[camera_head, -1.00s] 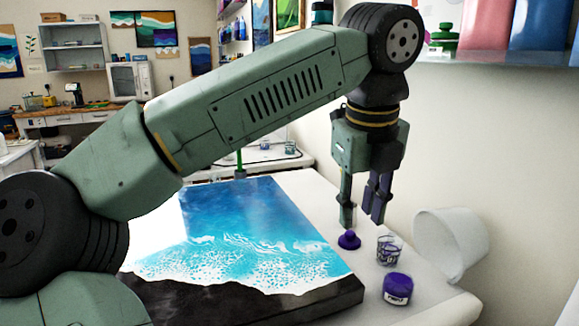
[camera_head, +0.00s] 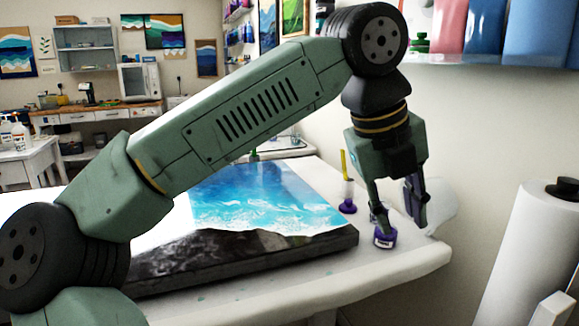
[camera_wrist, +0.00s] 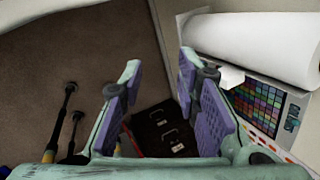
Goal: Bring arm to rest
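My arm reaches across the table in the head view, and my gripper (camera_head: 404,222) hangs at its end, tilted. Its two fingers are apart, with nothing between them.
A blue-and-white resin panel (camera_head: 262,198) lies on the white table (camera_head: 290,287). A purple-based item with a yellow stick (camera_head: 347,188) stands behind the jar. A white bucket (camera_head: 443,205) is partly hidden. A paper roll (camera_head: 530,255) and colour chart (camera_wrist: 259,105) are to the right.

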